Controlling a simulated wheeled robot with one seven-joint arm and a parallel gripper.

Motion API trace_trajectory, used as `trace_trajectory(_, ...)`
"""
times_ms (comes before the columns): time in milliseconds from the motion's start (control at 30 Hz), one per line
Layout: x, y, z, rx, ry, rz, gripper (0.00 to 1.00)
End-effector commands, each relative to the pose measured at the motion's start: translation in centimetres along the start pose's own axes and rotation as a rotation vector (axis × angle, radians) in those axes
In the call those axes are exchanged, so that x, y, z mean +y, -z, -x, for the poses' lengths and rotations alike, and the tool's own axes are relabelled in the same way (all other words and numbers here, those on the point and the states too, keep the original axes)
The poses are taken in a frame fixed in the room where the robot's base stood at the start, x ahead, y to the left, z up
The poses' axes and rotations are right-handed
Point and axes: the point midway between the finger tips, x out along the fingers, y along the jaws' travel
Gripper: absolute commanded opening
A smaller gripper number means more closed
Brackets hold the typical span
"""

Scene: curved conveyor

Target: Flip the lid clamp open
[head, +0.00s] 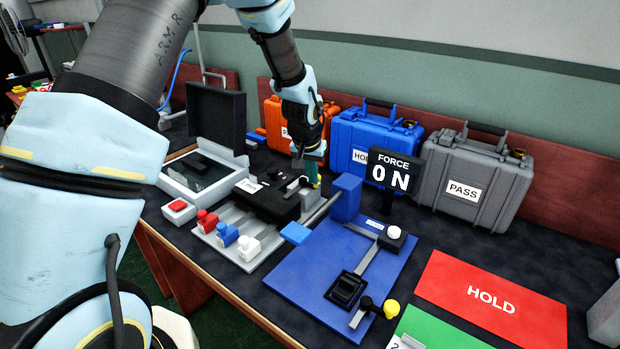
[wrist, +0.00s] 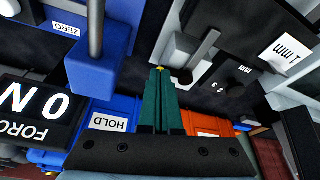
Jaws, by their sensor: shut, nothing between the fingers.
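A black box fixture (head: 268,200) with a closed top and small white labels stands in the middle of the bench. A small dark lever (head: 297,184), which looks like the lid clamp, sits at its right end. In the wrist view the dark lever (wrist: 205,44) slants up from a pale grey block. My gripper (head: 314,184) points down just right of the lever, beside the fixture. Its green fingers (wrist: 160,72) are together with nothing between them. Their tips appear close to the block; I cannot tell whether they touch it. A small yellow spot shows at the tips.
Right of the fixture are a blue post (head: 346,197) with a metal rod and the force display (head: 391,173). Red, blue and white knobs stand in front. Orange, blue (head: 374,140) and grey (head: 472,180) cases stand behind. An open black-lidded tray (head: 200,180) is at left.

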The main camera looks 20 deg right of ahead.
Motion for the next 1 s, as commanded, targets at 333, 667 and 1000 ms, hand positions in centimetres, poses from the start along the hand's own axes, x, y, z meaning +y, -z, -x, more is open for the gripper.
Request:
trace_trajectory(333,0.8,0.7,-0.5,0.004,0.045,0.129,0.0)
trace_trajectory(667,1.7,2.3,-0.9,0.003,0.138,0.409,0.0)
trace_trajectory(1000,1.8,4.2,-1.3,0.003,0.242,0.718,0.0)
